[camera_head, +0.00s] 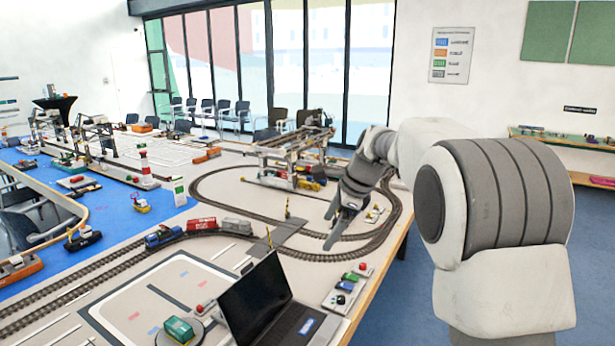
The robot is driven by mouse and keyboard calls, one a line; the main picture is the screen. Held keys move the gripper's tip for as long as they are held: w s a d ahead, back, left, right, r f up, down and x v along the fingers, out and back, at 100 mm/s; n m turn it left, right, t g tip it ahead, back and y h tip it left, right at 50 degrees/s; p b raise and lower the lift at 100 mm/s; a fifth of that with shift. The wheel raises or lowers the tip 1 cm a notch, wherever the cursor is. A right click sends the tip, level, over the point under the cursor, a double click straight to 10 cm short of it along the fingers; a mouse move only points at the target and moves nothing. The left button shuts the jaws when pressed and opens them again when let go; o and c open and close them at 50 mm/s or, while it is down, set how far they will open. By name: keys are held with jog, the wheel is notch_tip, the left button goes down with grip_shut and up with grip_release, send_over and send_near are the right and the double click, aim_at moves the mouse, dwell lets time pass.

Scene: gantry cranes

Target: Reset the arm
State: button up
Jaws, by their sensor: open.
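My arm (412,150) rises at the right of the head view and bends left over the model table. My gripper (333,228) hangs at its end, pointing down and left, with its jaws open. I see nothing between the fingers. It appears in front of the oval train track (385,236), near the track's inner side. How high it is above the table is hard to tell.
A gantry crane model (292,160) stands behind the gripper. A laptop (268,305) and a button panel (347,288) are at the table's front edge. A train (202,224) is on the track to the left. Blue floor lies right of the table.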

jog(key=s+d+r+n+t+h, duration=0.1)
jog(key=s+d+r+n, duration=0.15)
jog(key=s+n, duration=0.7)
jog(key=s+d+r+n+h, duration=0.2)
jog(key=s+d+n, duration=0.15)
jog(key=s, duration=1.35)
jog(key=s+d+f+n, duration=0.1)
jog(key=s+f+n, duration=0.1)
jog(key=s, duration=0.3)
jog(key=s+d+f+n+t+h, duration=0.1)
jog(key=s+f+n, duration=0.1)
jog(key=s+n, duration=0.1)
jog(key=shift+s+d+f, duration=0.25)
jog(key=shift+s+d, duration=0.15)
jog(key=shift+s, duration=0.5)
jog(key=shift+a, duration=0.2)
